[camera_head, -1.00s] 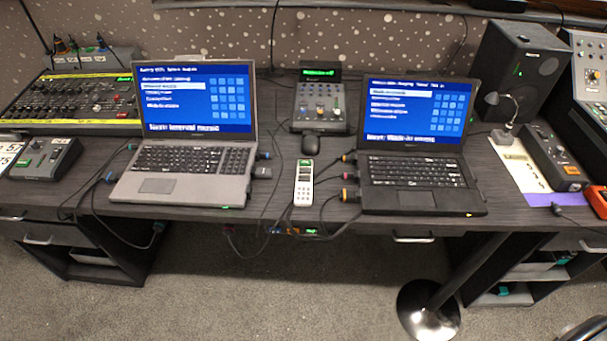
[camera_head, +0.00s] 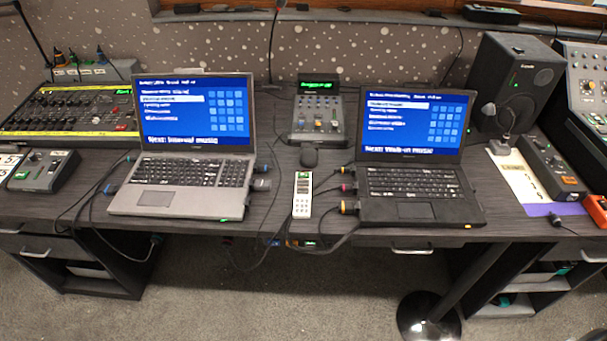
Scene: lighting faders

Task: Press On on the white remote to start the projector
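The white remote (camera_head: 302,195) lies on the dark desk between the two laptops, near the front edge. It is long and narrow, with a small dark green patch at its top end and rows of small buttons. The button labels are too small to read. The projector is not recognisable in this view. Neither of my grippers is in view.
A grey laptop (camera_head: 181,199) stands left of the remote, a black laptop (camera_head: 414,210) right of it. Cable plugs (camera_head: 348,190) stick out close to the remote's right. Free desk around the remote is narrow.

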